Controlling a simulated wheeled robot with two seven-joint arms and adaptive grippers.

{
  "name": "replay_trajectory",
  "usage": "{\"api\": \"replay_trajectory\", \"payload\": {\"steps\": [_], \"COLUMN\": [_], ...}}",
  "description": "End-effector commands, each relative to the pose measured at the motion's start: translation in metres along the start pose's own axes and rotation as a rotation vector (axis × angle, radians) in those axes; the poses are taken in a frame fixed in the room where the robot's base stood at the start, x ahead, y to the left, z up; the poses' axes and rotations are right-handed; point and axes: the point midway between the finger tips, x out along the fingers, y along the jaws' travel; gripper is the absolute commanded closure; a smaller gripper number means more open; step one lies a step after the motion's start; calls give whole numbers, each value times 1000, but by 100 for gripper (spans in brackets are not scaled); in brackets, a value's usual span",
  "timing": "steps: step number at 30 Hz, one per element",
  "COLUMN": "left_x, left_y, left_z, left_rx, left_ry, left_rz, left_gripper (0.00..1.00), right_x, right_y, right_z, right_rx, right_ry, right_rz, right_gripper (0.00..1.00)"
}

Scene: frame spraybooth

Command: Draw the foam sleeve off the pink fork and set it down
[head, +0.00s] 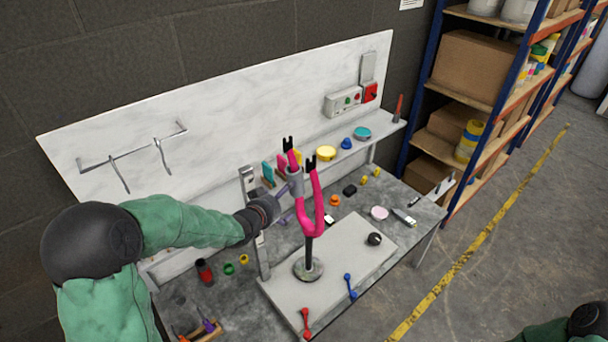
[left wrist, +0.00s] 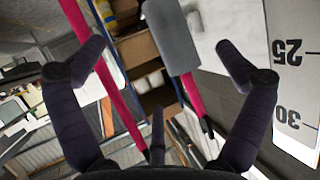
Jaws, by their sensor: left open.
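The pink fork (head: 318,205) stands upright on a black post with a round base, its two prongs ending in black tips. The grey foam sleeve (head: 296,184) is around its left prong, with pink showing above it. In the left wrist view the sleeve (left wrist: 171,38) is around one pink prong, and the other prong (left wrist: 95,60) passes near the left finger. My left gripper (head: 284,200) is open beside the sleeve. In the left wrist view its spread fingers (left wrist: 163,52) have the sleeve between them in the picture; no contact is visible. My right gripper is out of view.
A pale board (head: 345,258) under the fork carries a black knob (head: 374,239), a blue tool (head: 350,285) and a red tool (head: 305,322). An upright scale post (head: 263,262) stands close to the left gripper. A back ledge holds several small items.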

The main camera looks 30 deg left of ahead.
Motion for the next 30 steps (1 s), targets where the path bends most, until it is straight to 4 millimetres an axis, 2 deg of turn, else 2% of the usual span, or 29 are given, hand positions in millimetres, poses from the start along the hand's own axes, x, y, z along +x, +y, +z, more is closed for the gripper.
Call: {"api": "replay_trajectory", "payload": {"steps": [2,7,21,30], "left_x": [-4,4,76,101], "left_y": [-3,-4,-3,-4], "left_z": [-9,-11,-11,-12], "left_rx": [8,12,11,11], "left_ry": [13,19,17,18], "left_rz": [-5,-6,-5,-6], "left_gripper": [0,0,0,0], "right_x": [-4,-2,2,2], "right_y": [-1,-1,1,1], "right_z": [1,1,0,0], "right_rx": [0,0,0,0], "right_ry": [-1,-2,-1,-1], "right_rz": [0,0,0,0], "right_gripper": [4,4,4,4]}}
